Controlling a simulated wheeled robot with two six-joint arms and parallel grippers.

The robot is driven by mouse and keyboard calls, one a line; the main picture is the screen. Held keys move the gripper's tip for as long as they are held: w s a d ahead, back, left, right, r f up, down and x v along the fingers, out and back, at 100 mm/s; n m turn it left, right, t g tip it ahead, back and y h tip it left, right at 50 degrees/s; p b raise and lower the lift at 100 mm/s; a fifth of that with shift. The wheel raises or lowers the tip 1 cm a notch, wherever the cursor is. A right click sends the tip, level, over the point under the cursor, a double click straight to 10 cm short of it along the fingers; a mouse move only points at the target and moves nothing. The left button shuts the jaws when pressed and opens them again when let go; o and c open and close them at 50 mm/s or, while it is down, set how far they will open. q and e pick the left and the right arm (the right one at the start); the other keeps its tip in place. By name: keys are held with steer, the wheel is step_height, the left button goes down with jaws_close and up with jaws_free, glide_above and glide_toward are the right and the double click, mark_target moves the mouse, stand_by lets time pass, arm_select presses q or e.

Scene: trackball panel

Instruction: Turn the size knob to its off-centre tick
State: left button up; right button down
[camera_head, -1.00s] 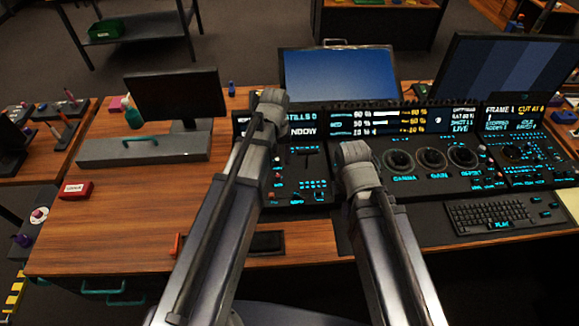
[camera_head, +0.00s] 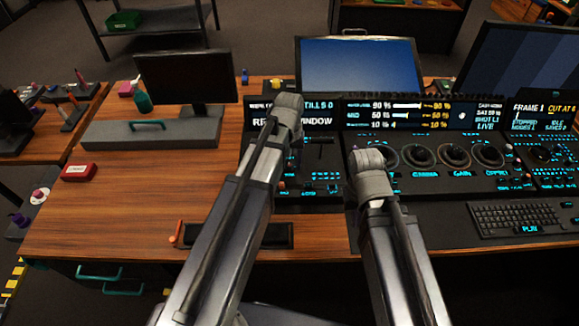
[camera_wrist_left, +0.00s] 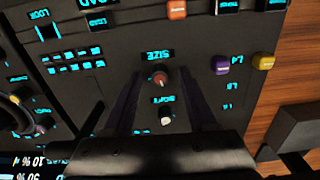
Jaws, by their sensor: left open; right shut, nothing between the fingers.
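The size knob (camera_wrist_left: 160,77) is a small dark round knob with a reddish top, under an upside-down SIZE label in the left wrist view. Its pointer and ticks are too small to read. My left gripper (camera_wrist_left: 159,92) is open, with one dark finger on each side of the knob and gaps visible between. Whether the fingertips reach down to the knob's height I cannot tell. In the head view my left gripper (camera_head: 288,106) is over the left part of the console and hides the knob. My right gripper (camera_head: 367,162) is shut and empty, left of the large dials.
A white-topped knob (camera_wrist_left: 166,116) sits close to the size knob, also between the fingers. Purple (camera_wrist_left: 221,65), yellow (camera_wrist_left: 263,62) and orange (camera_wrist_left: 177,9) buttons stand nearby. The large dials (camera_head: 418,156) and keyboard (camera_head: 518,218) are to the right. Bare wood (camera_head: 130,215) lies left.

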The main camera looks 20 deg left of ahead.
arm_select(q)
steer(key=shift+c, duration=0.3)
jaws_close()
stand_by(0.3)
